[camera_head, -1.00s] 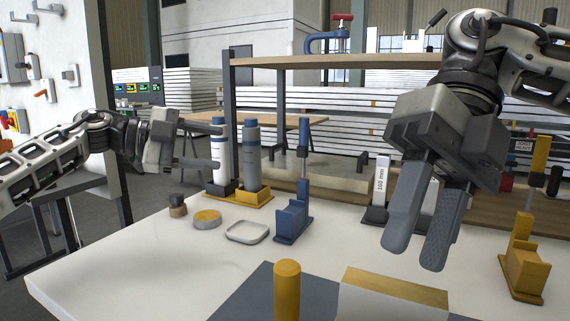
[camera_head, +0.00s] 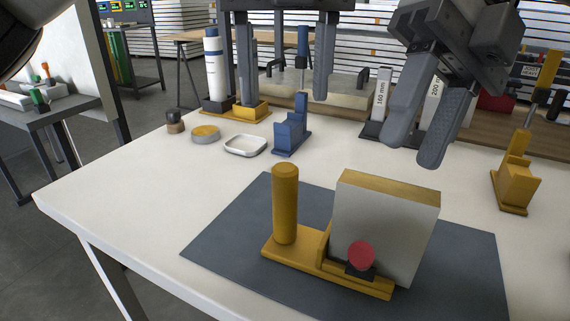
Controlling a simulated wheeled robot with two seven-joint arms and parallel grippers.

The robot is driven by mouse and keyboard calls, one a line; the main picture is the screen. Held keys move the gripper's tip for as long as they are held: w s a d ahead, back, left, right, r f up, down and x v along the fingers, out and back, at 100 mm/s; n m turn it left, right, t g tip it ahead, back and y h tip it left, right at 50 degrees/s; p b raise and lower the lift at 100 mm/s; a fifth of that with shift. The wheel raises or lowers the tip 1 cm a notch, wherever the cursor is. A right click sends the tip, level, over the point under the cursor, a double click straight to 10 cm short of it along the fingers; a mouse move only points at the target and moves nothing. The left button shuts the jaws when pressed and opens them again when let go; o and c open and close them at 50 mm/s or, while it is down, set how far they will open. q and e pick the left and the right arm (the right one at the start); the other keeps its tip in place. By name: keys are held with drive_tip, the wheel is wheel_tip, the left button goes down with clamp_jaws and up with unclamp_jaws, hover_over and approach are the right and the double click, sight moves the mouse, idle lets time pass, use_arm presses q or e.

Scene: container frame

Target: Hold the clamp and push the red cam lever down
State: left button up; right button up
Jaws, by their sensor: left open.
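A yellow clamp (camera_head: 284,205) with an upright round post and a low base stands on the dark grey mat (camera_head: 215,240). A grey block (camera_head: 385,230) with a yellow top stands upright at the base's right part. The red cam lever (camera_head: 361,255) shows as a round red end in front of the block, on a small black part. My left gripper (camera_head: 284,98) points down with its fingers wide apart and empty, above and behind the clamp in the picture. My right gripper (camera_head: 412,152) is empty, its fingers apart, above and behind the block. Neither touches the clamp.
Another yellow clamp (camera_head: 516,180) stands at right. The white table (camera_head: 130,200) is clear at left.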

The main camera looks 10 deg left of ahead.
sight(285, 197)
use_arm(q)
wheel_tip(285, 197, down, 15)
drive_tip(key=shift+f, duration=0.1)
idle(0.3)
clamp_jaws()
use_arm(e)
drive_tip(key=shift+w, duration=0.1)
clamp_jaws()
drive_tip(key=n, duration=0.2)
drive_tip(key=w+n, duration=0.1)
drive_tip(key=n, duration=0.1)
drive_tip(key=r+n, duration=0.1)
drive_tip(key=n, duration=0.2)
drive_tip(key=shift+w+d, duration=0.3)
drive_tip(key=shift+w, duration=0.05)
drive_tip(key=w+n, duration=0.1)
drive_tip(key=n, duration=0.4)
drive_tip(key=w+d+r+n, duration=0.1)
drive_tip(key=n, duration=0.5)
drive_tip(key=w+d+r+n+g, duration=0.1)
drive_tip(key=n, duration=0.5)
drive_tip(key=shift+w+r, duration=0.2)
